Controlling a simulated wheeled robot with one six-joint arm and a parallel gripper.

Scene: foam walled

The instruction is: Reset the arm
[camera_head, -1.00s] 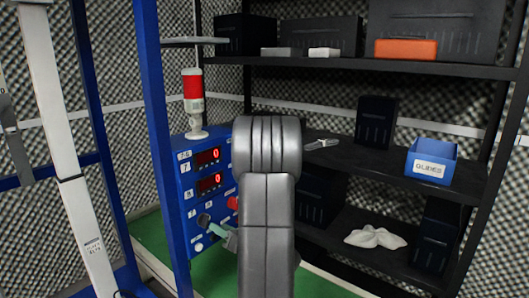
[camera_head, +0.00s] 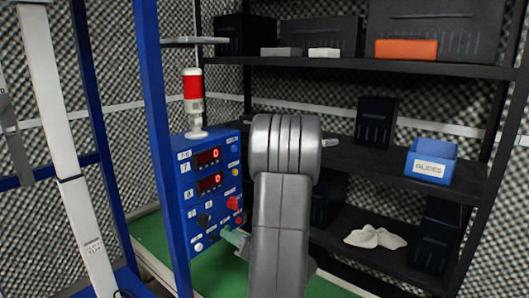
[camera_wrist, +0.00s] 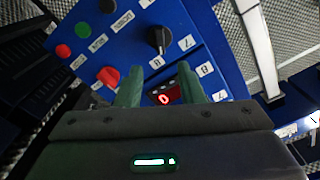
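My gripper (camera_head: 231,235) shows green fingertips in front of the lower right part of a blue control panel in the head view, with my grey arm covering much of the middle. In the wrist view my gripper (camera_wrist: 159,84) has its two green fingers apart, with nothing between them but the panel behind. The blue control panel (camera_head: 222,187) carries two red displays reading 0, a black knob (camera_head: 204,220) and a red button (camera_head: 233,203). In the wrist view the black knob (camera_wrist: 158,38) and red button (camera_wrist: 107,76) lie beyond the fingers, apart from them.
A red and white signal lamp (camera_head: 194,100) stands on the panel's top. A blue post (camera_head: 153,120) rises at its left. Dark shelves on the right hold black boxes, an orange box (camera_head: 405,49), a blue bin (camera_head: 432,161) and a white cloth (camera_head: 375,237).

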